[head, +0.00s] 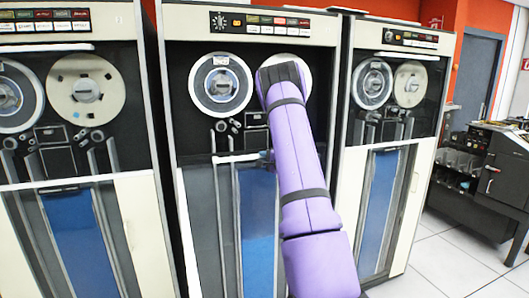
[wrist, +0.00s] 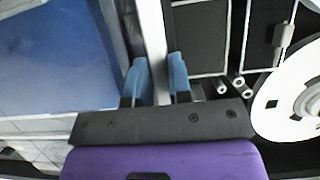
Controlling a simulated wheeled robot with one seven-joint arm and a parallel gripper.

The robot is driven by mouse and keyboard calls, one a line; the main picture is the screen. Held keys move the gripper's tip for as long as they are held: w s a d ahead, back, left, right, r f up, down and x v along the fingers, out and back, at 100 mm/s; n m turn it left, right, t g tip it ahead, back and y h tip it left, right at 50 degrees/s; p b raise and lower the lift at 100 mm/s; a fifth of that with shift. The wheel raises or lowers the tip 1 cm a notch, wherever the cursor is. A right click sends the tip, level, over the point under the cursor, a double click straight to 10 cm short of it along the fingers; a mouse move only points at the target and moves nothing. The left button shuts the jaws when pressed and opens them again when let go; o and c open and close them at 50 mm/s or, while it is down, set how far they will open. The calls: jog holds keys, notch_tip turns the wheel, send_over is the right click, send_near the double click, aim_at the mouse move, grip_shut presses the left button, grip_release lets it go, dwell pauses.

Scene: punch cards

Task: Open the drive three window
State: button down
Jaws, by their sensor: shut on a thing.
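The middle tape drive (head: 335,60) stands in front of me. Its dark upper window area shows a reel (head: 221,85) at the left, and a second reel (head: 292,58) is partly covered by my arm. A pale bar (head: 228,158) runs across the window's lower edge. My gripper (head: 267,158) is at this bar, mostly hidden behind my purple arm in the head view. In the wrist view the blue fingertips of my gripper (wrist: 156,75) sit on either side of the pale bar (wrist: 152,30), shut on it. No drive number is readable.
Similar drives stand close on the left (head: 150,110) and the right (head: 425,150). A blue panel (head: 257,220) lies below the bar. A dark machine (head: 500,165) stands at the far right, with clear white floor (head: 440,265) before it.

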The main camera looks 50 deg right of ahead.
dwell(0.3)
jog(key=c, duration=1)
grip_release()
jog(key=shift+c, duration=0.2)
jog(key=s+a, duration=0.1)
jog(key=s, duration=0.9)
jog(key=shift+s+a, duration=0.3)
jog(key=shift+a, duration=0.05)
